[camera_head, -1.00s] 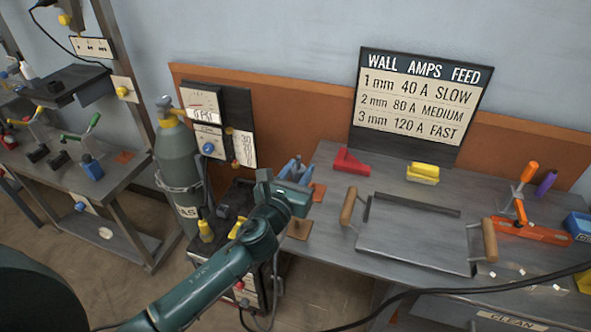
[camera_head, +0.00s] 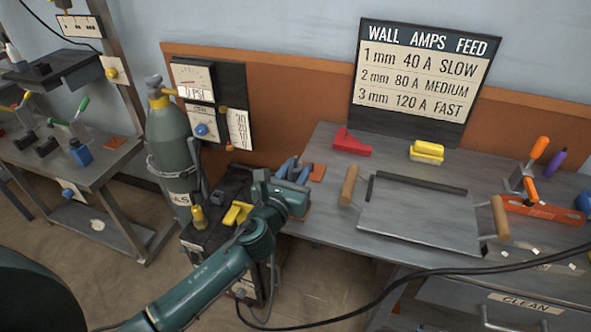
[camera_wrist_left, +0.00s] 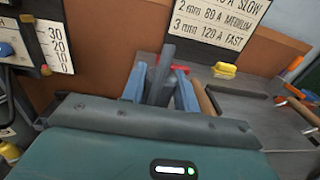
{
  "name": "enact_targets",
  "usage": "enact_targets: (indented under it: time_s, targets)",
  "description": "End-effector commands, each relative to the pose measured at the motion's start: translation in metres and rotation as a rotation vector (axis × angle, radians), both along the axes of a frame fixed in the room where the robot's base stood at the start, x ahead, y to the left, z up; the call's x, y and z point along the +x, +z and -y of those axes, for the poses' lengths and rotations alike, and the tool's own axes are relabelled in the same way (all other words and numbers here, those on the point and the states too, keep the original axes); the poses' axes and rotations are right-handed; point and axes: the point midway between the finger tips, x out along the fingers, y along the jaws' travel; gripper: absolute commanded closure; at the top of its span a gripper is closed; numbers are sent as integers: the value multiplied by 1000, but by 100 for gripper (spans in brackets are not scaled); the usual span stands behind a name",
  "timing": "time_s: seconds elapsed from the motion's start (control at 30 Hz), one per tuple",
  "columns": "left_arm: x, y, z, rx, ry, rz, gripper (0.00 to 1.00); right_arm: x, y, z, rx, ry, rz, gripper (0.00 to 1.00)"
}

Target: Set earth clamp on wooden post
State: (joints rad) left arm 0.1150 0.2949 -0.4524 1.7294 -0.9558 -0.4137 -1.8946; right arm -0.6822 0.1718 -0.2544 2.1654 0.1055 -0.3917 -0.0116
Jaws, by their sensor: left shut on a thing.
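My left gripper (camera_head: 288,177) is above the left edge of the workbench, beside the gas cylinder. My right gripper is not in view.
The workbench (camera_head: 330,225) carries a metal plate (camera_head: 420,215) with wooden handles, a red block (camera_head: 351,142), yellow blocks (camera_head: 427,151) and an orange-handled clamp (camera_head: 530,170). A gas cylinder (camera_head: 172,145) stands left. A black cable (camera_head: 400,285) crosses the front.

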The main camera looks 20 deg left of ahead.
Motion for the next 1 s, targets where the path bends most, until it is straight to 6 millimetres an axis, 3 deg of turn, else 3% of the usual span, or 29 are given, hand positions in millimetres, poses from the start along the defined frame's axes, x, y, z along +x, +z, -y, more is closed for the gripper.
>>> enact_targets:
  time_s: [0.93,0.97,1.0]
  targets:
    - [0,-7,0,0,-1,3,93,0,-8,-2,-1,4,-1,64]
    - [0,-6,0,0,-1,3,67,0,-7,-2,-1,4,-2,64]
    - [0,-6,0,0,0,3,64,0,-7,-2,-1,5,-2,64]
